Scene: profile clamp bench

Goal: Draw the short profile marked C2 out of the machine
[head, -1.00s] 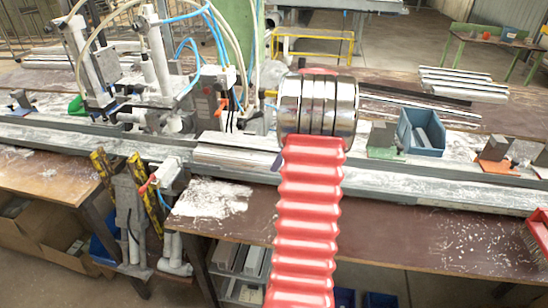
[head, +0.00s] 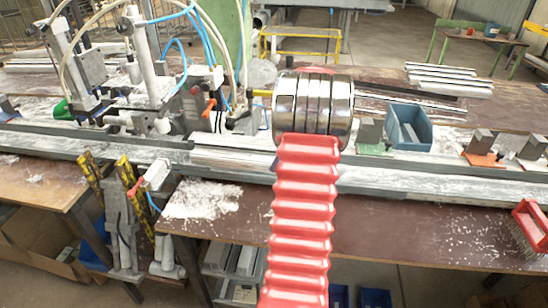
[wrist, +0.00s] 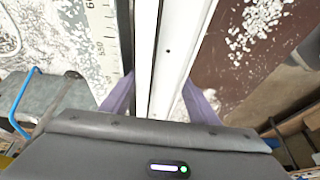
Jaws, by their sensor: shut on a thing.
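A short silver profile (head: 232,158) lies along the machine's rail, left of my red arm in the head view. In the wrist view the pale profile (wrist: 172,50) runs up the picture between the two purple fingers of my gripper (wrist: 158,84), which is shut on it. A small dark hole shows in its face. I cannot read a C2 mark on it. In the head view my arm hides most of the gripper and the profile's right end. The clamp machine (head: 170,95) with blue hoses stands to the left.
A blue bin (head: 408,128) and orange-based blocks (head: 482,150) stand right of my arm behind the rail. A red brush (head: 530,222) is at the right edge. White shavings (head: 203,199) lie on the front bench. The rail right of my arm looks clear.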

